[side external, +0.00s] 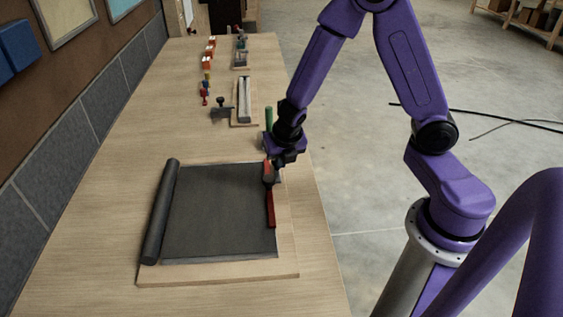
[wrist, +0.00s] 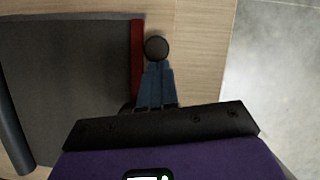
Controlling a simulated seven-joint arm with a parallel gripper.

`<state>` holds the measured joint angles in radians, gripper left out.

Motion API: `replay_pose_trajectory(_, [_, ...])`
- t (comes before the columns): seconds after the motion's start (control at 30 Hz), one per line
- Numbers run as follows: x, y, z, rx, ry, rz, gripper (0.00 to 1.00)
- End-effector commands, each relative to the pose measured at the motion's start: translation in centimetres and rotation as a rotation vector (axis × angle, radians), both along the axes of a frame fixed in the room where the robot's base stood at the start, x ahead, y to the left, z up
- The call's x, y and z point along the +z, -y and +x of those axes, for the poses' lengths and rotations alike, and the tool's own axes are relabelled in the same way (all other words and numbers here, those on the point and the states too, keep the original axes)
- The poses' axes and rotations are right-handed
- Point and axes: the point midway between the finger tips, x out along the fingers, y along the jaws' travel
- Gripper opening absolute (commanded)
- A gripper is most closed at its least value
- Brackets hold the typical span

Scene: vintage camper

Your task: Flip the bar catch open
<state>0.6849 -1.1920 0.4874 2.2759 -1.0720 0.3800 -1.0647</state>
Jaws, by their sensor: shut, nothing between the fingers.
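The red bar (side external: 271,210), which looks like the bar catch, lies along the right edge of a dark sheet (side external: 218,215) on a pale wooden board (side external: 215,275). It also shows in the wrist view (wrist: 137,45). My gripper (side external: 269,183) is shut and low over the bar's far end. In the wrist view my gripper (wrist: 155,66) has its fingers together, just right of the red bar, with a dark round knob (wrist: 156,47) at their tips. I cannot tell whether they touch the knob. My fingers and wrist hide part of the bar's far end.
A dark roll (side external: 162,212) lies along the sheet's left edge. A green handle (side external: 268,118) stands behind my wrist. Several small fixtures and colored pieces (side external: 208,55) line the far tabletop. A tiled wall (side external: 85,105) borders the left; the table's right edge is close to my gripper.

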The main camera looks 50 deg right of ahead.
Motion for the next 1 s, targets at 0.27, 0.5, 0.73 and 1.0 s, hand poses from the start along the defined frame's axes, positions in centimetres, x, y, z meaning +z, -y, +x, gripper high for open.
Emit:
replay_pose_trajectory(0.27, [0.0,0.9,1.0,-0.004,0.001,-0.002,0.0])
replay_pose_trajectory(0.5, [-0.1,1.1,1.0,-0.006,0.001,-0.006,0.0])
replay_pose_trajectory(0.73, [0.0,0.3,-0.1,-0.001,0.0,-0.006,0.0])
replay_pose_trajectory(1.0, [0.5,-2.1,-3.0,0.011,0.005,0.003,0.0])
